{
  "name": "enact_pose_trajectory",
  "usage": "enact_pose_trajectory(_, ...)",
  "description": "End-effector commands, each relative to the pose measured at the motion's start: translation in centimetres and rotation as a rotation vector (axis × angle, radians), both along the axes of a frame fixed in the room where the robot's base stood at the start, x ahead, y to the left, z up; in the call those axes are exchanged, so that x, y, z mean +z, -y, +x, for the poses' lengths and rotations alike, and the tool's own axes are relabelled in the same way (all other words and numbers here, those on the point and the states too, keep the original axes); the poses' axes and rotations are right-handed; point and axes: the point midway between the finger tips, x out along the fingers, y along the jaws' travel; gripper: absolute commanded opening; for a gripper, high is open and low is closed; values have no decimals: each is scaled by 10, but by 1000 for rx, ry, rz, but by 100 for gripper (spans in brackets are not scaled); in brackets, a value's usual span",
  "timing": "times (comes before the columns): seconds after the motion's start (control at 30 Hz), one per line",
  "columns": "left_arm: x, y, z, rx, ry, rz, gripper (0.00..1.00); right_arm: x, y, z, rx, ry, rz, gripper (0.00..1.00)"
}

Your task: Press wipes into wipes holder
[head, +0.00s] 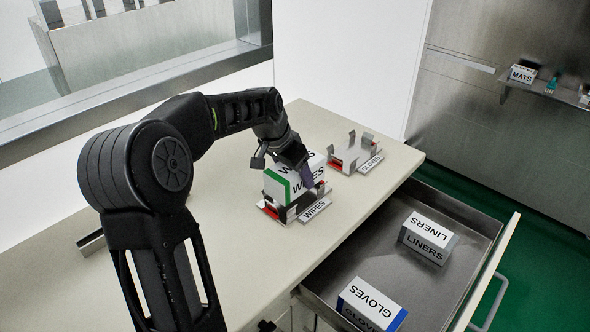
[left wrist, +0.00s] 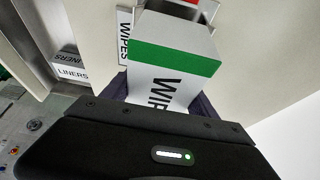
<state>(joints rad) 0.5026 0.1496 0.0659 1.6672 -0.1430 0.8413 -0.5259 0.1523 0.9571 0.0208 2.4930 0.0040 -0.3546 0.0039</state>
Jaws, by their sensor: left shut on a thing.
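The wipes box (head: 279,184) is white with a green band and stands over the wipes holder (head: 292,213) on the counter. The holder is a small metal bracket with red parts and a WIPES label (head: 314,210). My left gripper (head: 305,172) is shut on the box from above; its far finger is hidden. In the left wrist view the box (left wrist: 172,62) fills the space ahead of the gripper, with the holder's metal edge and red part beyond it. Whether the box is fully seated cannot be told. My right gripper is not in view.
An empty gloves holder (head: 352,152) stands behind on the counter (head: 225,215). The open drawer (head: 345,262) at the right holds a liners box (head: 428,238) and a gloves box (head: 371,303). A mats box (head: 522,74) sits on a far shelf. The counter's left side is mostly clear.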

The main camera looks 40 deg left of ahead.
Motion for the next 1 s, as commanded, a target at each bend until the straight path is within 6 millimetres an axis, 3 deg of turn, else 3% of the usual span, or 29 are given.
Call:
enact_pose_trajectory(0.1,-16,0,0,0,0,0,13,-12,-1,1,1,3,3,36)
enact_pose_trajectory(0.3,-29,0,0,-1,1,0,13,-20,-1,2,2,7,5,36)
enact_pose_trajectory(1.0,-32,0,0,0,2,0,13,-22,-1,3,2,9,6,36)
